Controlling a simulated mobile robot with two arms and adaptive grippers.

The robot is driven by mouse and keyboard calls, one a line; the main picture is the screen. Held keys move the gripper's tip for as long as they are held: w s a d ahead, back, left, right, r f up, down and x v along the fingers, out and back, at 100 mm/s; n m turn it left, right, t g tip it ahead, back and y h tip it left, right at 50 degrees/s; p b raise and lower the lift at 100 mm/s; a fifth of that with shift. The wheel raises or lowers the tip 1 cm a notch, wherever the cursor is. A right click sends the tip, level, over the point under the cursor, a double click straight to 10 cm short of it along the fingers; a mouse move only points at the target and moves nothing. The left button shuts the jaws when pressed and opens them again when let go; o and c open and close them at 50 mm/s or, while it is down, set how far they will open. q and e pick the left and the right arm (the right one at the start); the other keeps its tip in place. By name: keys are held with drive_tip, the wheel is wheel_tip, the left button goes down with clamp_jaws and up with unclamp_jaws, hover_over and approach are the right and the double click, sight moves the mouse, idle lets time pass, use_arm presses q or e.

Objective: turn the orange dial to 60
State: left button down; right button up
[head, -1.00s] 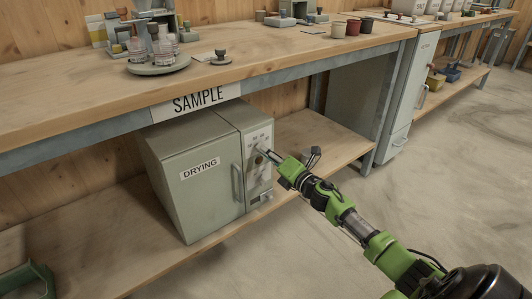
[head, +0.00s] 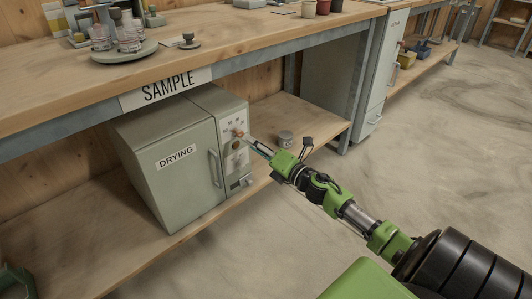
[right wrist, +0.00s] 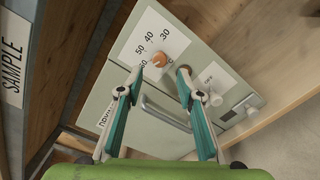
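The orange dial (head: 238,133) sits on the upper front panel of the grey-green DRYING cabinet (head: 176,165), on the shelf under the bench. In the right wrist view, the dial (right wrist: 159,60) has 30, 40 and 50 around it on a white plate, with another number partly hidden by a finger. I cannot tell where it points. My right gripper (head: 249,141) is at the panel, just right of the dial. In the right wrist view, its fingers (right wrist: 161,77) are open, with the dial showing between and slightly beyond the tips. My left gripper is not in view.
A dark round part (right wrist: 184,72) is beside the right fingertip, and a pale knob (right wrist: 215,100) is lower on the panel. The door handle (head: 216,168) is left of the panel. The bench top (head: 130,80) overhangs the cabinet.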

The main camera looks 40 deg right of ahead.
drive_tip(key=shift+s+d, duration=0.2)
drive_tip(key=shift+s, duration=2.7)
drive_tip(key=shift+a, duration=0.1)
